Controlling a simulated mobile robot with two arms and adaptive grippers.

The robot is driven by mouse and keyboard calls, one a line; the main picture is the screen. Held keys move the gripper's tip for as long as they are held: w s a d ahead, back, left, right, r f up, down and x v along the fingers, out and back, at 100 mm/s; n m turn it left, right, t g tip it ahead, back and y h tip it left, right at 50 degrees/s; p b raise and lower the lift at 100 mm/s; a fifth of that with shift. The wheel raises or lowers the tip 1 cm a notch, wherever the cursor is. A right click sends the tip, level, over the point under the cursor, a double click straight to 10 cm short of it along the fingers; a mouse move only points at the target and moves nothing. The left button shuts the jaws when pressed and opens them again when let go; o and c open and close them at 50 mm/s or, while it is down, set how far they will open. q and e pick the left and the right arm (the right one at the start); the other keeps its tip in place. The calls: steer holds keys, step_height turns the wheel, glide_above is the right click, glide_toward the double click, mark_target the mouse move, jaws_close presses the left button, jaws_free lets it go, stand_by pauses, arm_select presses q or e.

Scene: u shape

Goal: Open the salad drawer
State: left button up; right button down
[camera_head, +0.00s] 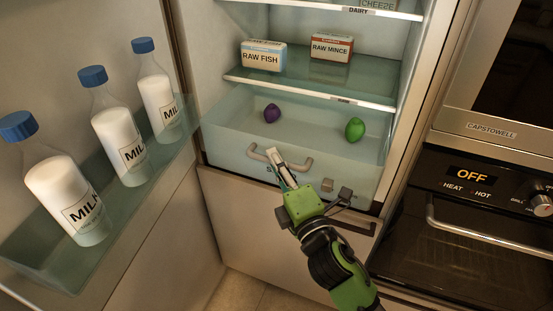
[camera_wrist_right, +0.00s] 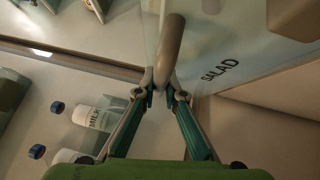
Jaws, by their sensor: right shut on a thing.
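The salad drawer (camera_head: 225,143) is a clear bluish bin at the bottom of the open fridge, with a purple item (camera_head: 272,113) and a green item (camera_head: 355,129) inside. Its curved tan handle (camera_head: 304,165) is on the front. My green right gripper (camera_head: 281,165) is at this handle. In the right wrist view the fingertips (camera_wrist_right: 160,92) are closed around the handle bar (camera_wrist_right: 171,45), and the drawer front (camera_wrist_right: 225,45) carries the word SALAD. The drawer looks shut or nearly so; I cannot tell exactly. My left gripper is not in view.
The open fridge door at left holds several milk bottles (camera_head: 118,140) on a glass shelf. Raw fish (camera_head: 263,56) and raw mince (camera_head: 331,47) boxes stand on the shelf above the drawer. An oven (camera_head: 480,230) is at right.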

steer(key=c, duration=2.1)
jaws_free()
steer(key=v, duration=1.2)
